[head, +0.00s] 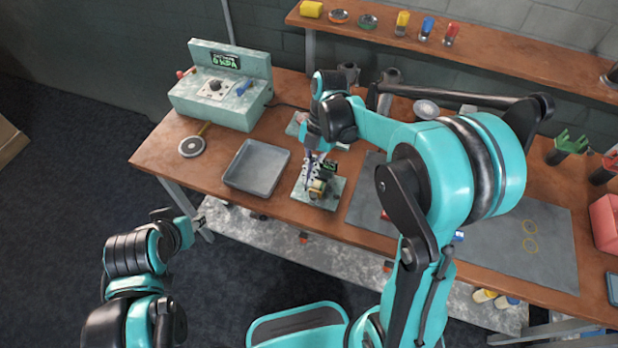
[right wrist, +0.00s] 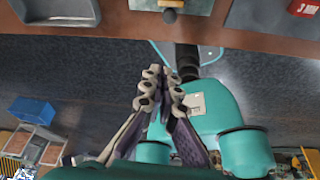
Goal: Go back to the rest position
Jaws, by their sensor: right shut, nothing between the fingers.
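My right arm reaches over the wooden table (head: 165,150), and its gripper (head: 312,172) points down close above or in front of a small device on a pale green plate (head: 330,200). I cannot tell from the head view whether it touches the device. In the right wrist view, the right gripper's fingers (right wrist: 166,76) meet at the tips with nothing between them. My left gripper (head: 198,219) is low at the left, in front of the table's front edge; it is small and its fingers are unclear.
A grey tray (head: 256,167) lies left of the device. A pale green box with a display (head: 220,95) stands at the back left. A grey mat (head: 500,235) covers the right of the table. A shelf (head: 480,62) with small coloured items runs behind.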

